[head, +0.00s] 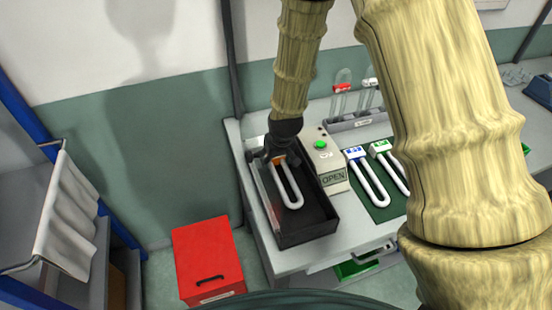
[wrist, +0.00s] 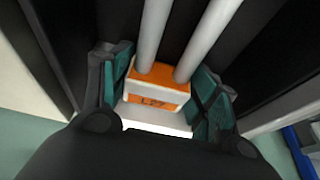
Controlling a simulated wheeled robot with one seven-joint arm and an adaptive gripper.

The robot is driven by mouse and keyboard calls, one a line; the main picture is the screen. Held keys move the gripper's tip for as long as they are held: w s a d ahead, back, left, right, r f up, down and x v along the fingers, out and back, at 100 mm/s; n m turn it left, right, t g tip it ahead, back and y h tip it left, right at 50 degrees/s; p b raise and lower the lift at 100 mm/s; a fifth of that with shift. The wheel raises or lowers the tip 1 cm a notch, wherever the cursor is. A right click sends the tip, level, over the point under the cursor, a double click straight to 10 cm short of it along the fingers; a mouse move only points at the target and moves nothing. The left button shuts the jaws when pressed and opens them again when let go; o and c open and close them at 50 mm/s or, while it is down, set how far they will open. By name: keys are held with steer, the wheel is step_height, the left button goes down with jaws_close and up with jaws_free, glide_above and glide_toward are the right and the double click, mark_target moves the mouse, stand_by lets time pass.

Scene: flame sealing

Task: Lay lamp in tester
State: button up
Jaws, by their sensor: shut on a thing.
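The lamp (head: 291,190) is a white U-shaped tube with an orange base. My gripper (head: 279,156) is shut on its orange base (wrist: 158,90), with one teal-padded finger on each side in the wrist view. The tester is an open black box (head: 312,223) with a control panel (head: 324,157) on its right, bearing a green button and an "OPEN" display. The lamp is over or inside the black box, its tube pointing towards the front. I cannot tell whether it touches the box floor. A clear lid (head: 262,190) stands along the box's left side.
Lamps with a blue base (head: 355,152) and a green base (head: 380,147) lie on a green mat right of the tester. A rack (head: 358,122) behind holds upright lamps. A red bin (head: 208,260) stands on the floor at left. My arm hides part of the table's right.

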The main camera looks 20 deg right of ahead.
steer(key=o, duration=1.2)
steer(key=shift+v, duration=6)
